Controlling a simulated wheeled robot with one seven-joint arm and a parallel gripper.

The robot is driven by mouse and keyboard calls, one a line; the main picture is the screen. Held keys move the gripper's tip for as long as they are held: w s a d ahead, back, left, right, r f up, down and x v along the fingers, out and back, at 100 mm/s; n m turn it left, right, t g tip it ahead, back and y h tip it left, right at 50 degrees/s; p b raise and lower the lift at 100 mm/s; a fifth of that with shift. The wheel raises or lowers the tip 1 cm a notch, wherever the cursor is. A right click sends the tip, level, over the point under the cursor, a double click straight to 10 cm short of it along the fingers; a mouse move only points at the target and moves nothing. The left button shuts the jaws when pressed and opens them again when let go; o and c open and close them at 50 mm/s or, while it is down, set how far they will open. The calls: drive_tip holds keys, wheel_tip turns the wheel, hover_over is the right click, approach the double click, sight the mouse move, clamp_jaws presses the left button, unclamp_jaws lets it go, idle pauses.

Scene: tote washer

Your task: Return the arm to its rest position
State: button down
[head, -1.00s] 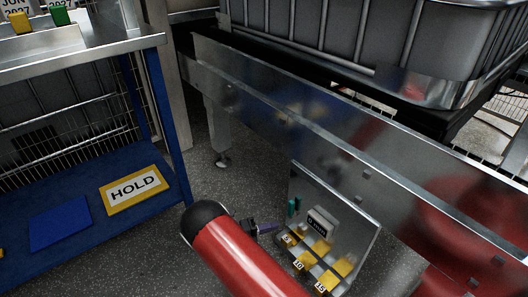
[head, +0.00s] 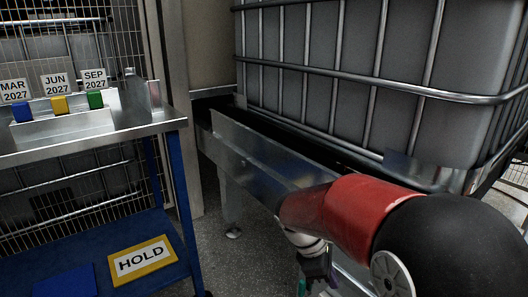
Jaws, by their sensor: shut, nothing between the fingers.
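My red arm (head: 345,215) with its black joint reaches across the lower right of the head view. My gripper (head: 317,268) is partly visible below the arm's far end, at the bottom of the picture. It is shut and holds nothing. Its fingertips are small and hard to make out. The arm covers part of the metal rail behind it.
A blue-framed metal bench (head: 100,135) stands at left, with blue, yellow and green blocks below date cards. Its lower shelf bears a yellow-edged HOLD sign (head: 142,260) and a blue panel (head: 65,281). A caged grey tank (head: 370,85) stands behind a metal rail (head: 250,165). Some floor shows between bench and rail.

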drive_tip(key=s+r+m+t+y+p, duration=0.2)
drive_tip(key=s+r+m+t+y, duration=0.3)
drive_tip(key=s+r+m, duration=0.6)
drive_tip(key=shift+s+r+m+t+y, duration=0.3)
drive_tip(key=shift+s+m+t, duration=0.4)
drive_tip(key=shift+s+m, duration=1.3)
drive_tip(key=shift+s+d, duration=0.1)
